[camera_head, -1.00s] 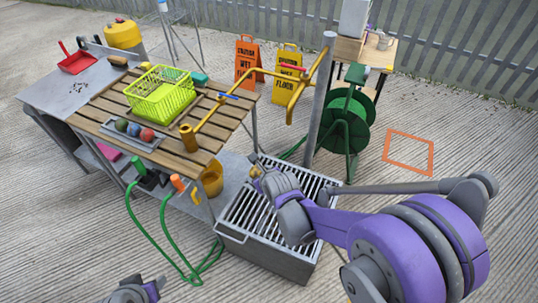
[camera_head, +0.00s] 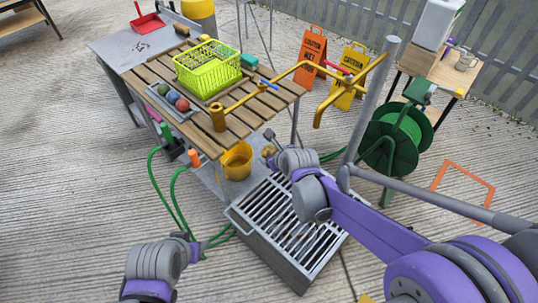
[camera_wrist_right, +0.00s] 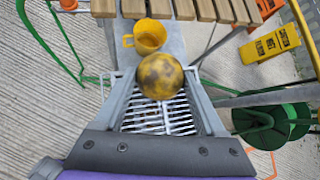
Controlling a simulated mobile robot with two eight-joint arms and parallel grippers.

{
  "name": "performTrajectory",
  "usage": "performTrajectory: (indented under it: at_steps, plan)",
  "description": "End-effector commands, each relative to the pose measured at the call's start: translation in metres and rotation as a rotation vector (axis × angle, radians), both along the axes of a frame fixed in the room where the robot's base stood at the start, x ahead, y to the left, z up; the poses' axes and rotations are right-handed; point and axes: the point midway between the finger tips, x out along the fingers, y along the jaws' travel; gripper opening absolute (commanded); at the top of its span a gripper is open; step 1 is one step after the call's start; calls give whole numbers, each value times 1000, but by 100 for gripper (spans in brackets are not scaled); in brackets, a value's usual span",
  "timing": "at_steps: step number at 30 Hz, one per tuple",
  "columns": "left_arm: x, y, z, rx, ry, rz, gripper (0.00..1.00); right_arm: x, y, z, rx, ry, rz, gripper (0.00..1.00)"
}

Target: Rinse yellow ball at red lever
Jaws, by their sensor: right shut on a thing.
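A yellow ball with dark smudges (camera_wrist_right: 160,76) is held in front of my right wrist camera, above the grated drain. My right gripper (camera_head: 269,146) is shut on it over the far end of the grate; in the head view the ball is mostly hidden by the gripper. The red lever (camera_head: 336,68) sits on the yellow pipe (camera_head: 374,72), up and to the right of my right gripper. The pipe's right spout (camera_head: 320,115) points down. My left gripper (camera_head: 190,241) is low at the bottom left, too small to judge its jaws.
A blue lever (camera_head: 268,85) is on the left pipe branch over the slatted table (camera_head: 275,103). A lime basket (camera_head: 208,72) and a tray of balls (camera_head: 160,103) stand there. A yellow bucket (camera_head: 237,161) is below. A grey post (camera_head: 377,90) and green hose reel (camera_head: 392,140) stand right.

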Motion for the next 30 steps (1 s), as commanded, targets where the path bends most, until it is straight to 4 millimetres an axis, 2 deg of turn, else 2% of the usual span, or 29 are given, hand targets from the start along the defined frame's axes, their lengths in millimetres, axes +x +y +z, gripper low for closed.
performTrajectory:
  at_steps: [1, 3, 7, 30]
  plan:
    - [-1, 0, -2, 0, 1, 0, 50, 1, 10, 1, 1, 0, 21, 20]
    - [-1, 0, -3, 0, 1, 0, 50, 2, 15, 2, 1, -1, 35, 20]
    - [-1, 0, -3, 0, 1, 0, 50, 3, 10, 2, 0, -2, 39, 20]
    - [-1, 0, -4, 0, 2, 0, 50, 11, -65, -13, 1, -1, 35, 20]
